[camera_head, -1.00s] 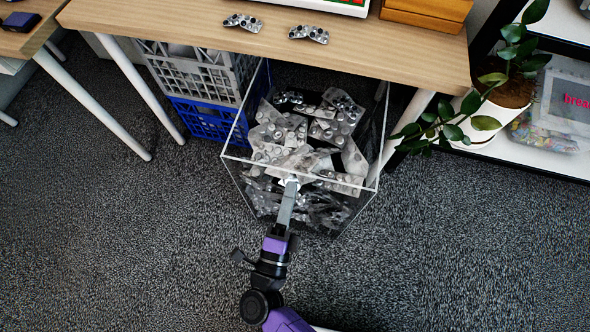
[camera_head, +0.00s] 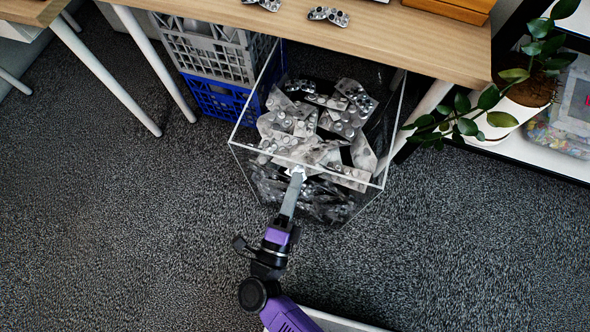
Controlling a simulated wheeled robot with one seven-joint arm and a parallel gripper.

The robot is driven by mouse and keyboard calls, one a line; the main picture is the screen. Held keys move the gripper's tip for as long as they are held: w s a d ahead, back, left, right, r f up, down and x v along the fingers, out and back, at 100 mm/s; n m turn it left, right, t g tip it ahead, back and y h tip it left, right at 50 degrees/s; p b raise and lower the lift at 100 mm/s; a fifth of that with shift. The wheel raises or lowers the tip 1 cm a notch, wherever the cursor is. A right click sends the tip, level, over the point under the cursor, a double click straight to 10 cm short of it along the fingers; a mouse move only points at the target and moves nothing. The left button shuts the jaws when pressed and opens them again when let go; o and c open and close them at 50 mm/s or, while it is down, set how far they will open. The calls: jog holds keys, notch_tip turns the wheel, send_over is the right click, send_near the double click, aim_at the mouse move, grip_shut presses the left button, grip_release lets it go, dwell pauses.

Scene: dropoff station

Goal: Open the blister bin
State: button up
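The blister bin (camera_head: 238,149) is a clear, open-topped box full of silver blister packs (camera_head: 300,125). It stands on the floor, its back part under the wooden table and its front part out past the table edge. My gripper (camera_head: 297,174) reaches up from below in the picture to the middle of the bin's front wall, at its top rim. The fingertips are small and overlap the packs seen through the clear wall. Whether they are closed on the rim or a handle cannot be made out.
The wooden table (camera_head: 400,40) overhangs the bin, with a white leg (camera_head: 150,68) on the left. A grey crate (camera_head: 205,52) sits on a blue crate (camera_head: 219,100) left of the bin. A potted plant (camera_head: 497,118) and white shelf stand right. Carpet (camera_head: 120,230) in front is clear.

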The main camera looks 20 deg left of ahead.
jog(key=s+f, duration=0.1)
jog(key=s, duration=0.6)
jog(key=shift+s+a+f, duration=0.15)
jog(key=shift+s+f, duration=0.1)
jog(key=shift+s, duration=0.1)
jog(key=a+r+n+y, duration=0.6)
jog(key=d+r+n+y, duration=0.3)
jog(key=d+r+n, duration=0.1)
jog(key=r+n, duration=0.1)
jog(key=s+d+r+n+g+h, duration=0.2)
jog(key=s+d+h, duration=0.15)
jog(key=d, duration=0.65)
jog(key=s+d+r+n+g+h, duration=0.1)
jog(key=s+d+n+g+h, duration=0.2)
jog(key=d, duration=0.6)
jog(key=s+d+r+n+h, duration=0.2)
jog(key=s+d, duration=0.3)
jog(key=d, duration=0.5)
notch_tip(320, 180, up, 20)
jog(key=p, duration=2)
jog(key=shift+w, duration=0.45)
